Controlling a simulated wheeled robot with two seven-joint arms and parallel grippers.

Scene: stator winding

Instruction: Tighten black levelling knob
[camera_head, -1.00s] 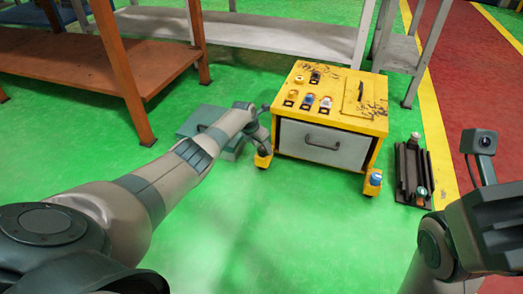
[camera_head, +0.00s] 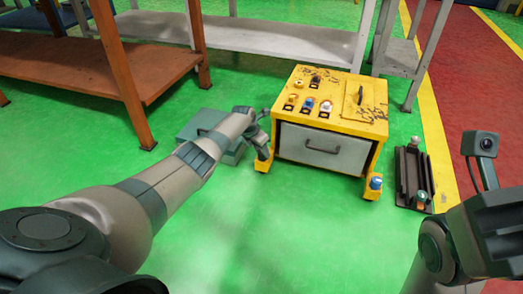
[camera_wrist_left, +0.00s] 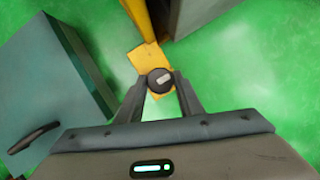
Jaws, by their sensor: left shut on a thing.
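The black levelling knob (camera_wrist_left: 160,81) is a round dark cap with a light mark on top, on the yellow foot (camera_wrist_left: 147,58) of the cart, seen in the left wrist view. My left gripper (camera_wrist_left: 161,86) has its two fingers on either side of the knob and is shut on it. In the head view my left gripper (camera_head: 263,152) is at the front left foot of the yellow cart (camera_head: 350,121), and the knob is hidden there. My right arm is at the right edge of the head view; its gripper fingers cannot be made out.
A blue knob (camera_head: 376,182) is on the cart's front right foot. A teal box (camera_head: 205,124) with a handle stands left of the cart, close to my left arm. A dark metal rack (camera_head: 412,178) lies to the right. An orange table (camera_head: 160,75) stands behind left.

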